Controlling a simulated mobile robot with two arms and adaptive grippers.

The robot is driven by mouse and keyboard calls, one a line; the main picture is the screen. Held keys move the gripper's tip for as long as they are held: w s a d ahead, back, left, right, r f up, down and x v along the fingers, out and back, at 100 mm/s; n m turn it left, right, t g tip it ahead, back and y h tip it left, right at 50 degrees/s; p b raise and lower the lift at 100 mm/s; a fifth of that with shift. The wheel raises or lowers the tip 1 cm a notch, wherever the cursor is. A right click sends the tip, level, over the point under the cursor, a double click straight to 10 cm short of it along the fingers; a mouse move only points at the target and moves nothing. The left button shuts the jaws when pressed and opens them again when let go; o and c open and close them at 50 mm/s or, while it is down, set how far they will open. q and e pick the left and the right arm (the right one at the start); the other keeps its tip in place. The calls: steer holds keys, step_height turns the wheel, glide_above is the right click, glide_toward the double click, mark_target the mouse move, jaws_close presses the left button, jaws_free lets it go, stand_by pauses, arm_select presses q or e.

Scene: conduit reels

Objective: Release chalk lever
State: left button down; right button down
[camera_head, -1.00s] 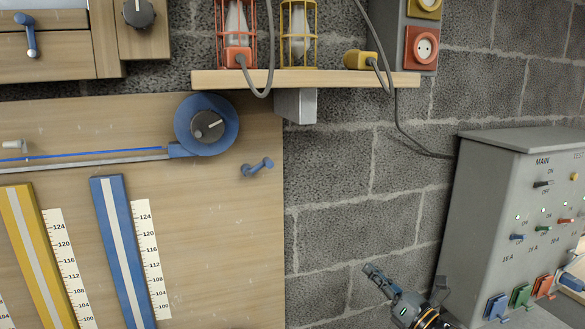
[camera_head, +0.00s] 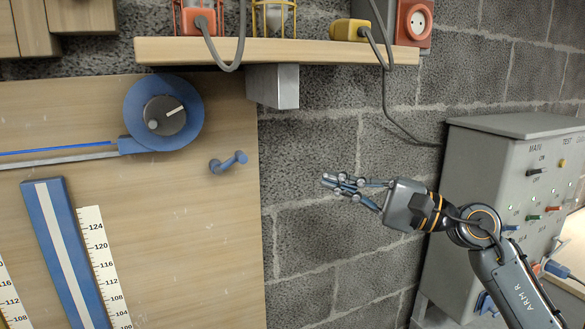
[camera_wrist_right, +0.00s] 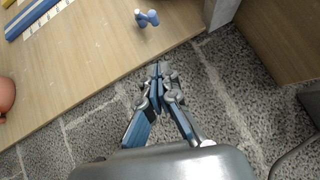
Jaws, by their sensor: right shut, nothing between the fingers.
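A small blue lever (camera_head: 228,162) with rounded ends sticks out from the wooden board, right of and below the blue round chalk reel (camera_head: 190,98). A blue line runs left from the reel. The lever also shows near the top of the right wrist view (camera_wrist_right: 147,18). My right gripper (camera_head: 338,185) is shut and empty, in front of the block wall to the right of the lever, its fingers pointing left. In the right wrist view the closed fingertips (camera_wrist_right: 160,75) lie below the lever, apart from it. My left gripper is not in view.
A wooden shelf (camera_head: 290,50) with a grey bracket (camera_head: 272,86) is above. A blue striped bar (camera_head: 68,250) and a numbered scale (camera_head: 103,262) are on the board (camera_head: 215,255). A grey switch cabinet (camera_head: 490,170) stands at right. Bare block wall lies between board and cabinet.

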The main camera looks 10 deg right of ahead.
steer(key=p, duration=0.6)
glide_toward(232, 163)
steer(key=w+r, duration=0.1)
steer(key=w, duration=0.4)
steer(key=a, duration=0.1)
steer(key=s+a+p, duration=0.1)
steer(key=a+p, duration=0.1)
steer(key=shift+s+r, duration=0.2)
steer(key=shift+r, duration=0.2)
steer(key=shift+w, duration=0.1)
steer(key=shift+d+r, duration=0.1)
steer(key=shift+r+n, duration=0.15)
steer(key=shift+n, duration=0.15)
